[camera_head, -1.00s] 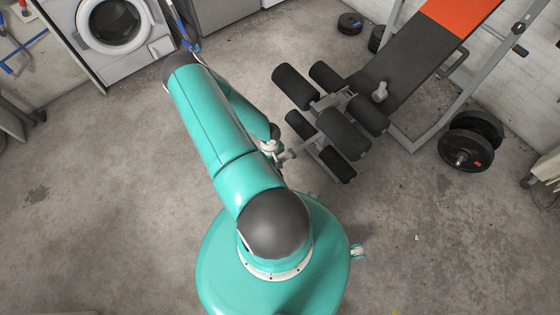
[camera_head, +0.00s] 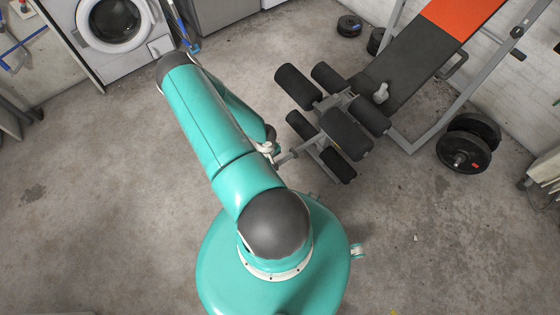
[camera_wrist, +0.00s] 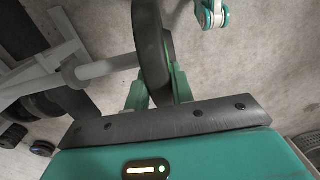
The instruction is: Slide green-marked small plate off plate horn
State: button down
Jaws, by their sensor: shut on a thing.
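The small plate (camera_wrist: 150,38) is black with a thin green mark on its side. It stands edge-on at the top middle of the wrist view. My gripper (camera_wrist: 160,86) is shut on its lower rim, one finger on each face. The grey plate horn (camera_wrist: 98,68) runs in from the left and meets the plate's left face. I cannot tell how far it passes into the plate. In the head view the horn (camera_head: 286,158) shows at the bench's leg end, beside my arm. My arm hides most of the gripper and plate there.
The weight bench (camera_head: 408,75) with black foam rollers (camera_head: 346,132) stands right of my arm. A larger black plate with a red mark (camera_head: 463,152) is at its right side. A washing machine (camera_head: 108,45) is at the back left. The concrete floor at left is clear.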

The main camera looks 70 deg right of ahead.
jog(key=shift+w+a, duration=0.45)
jog(key=shift+a, duration=0.2)
jog(key=shift+w+a, duration=0.4)
jog(key=shift+a, duration=0.25)
jog(key=shift+r, duration=0.15)
jog(key=shift+r, duration=2.35)
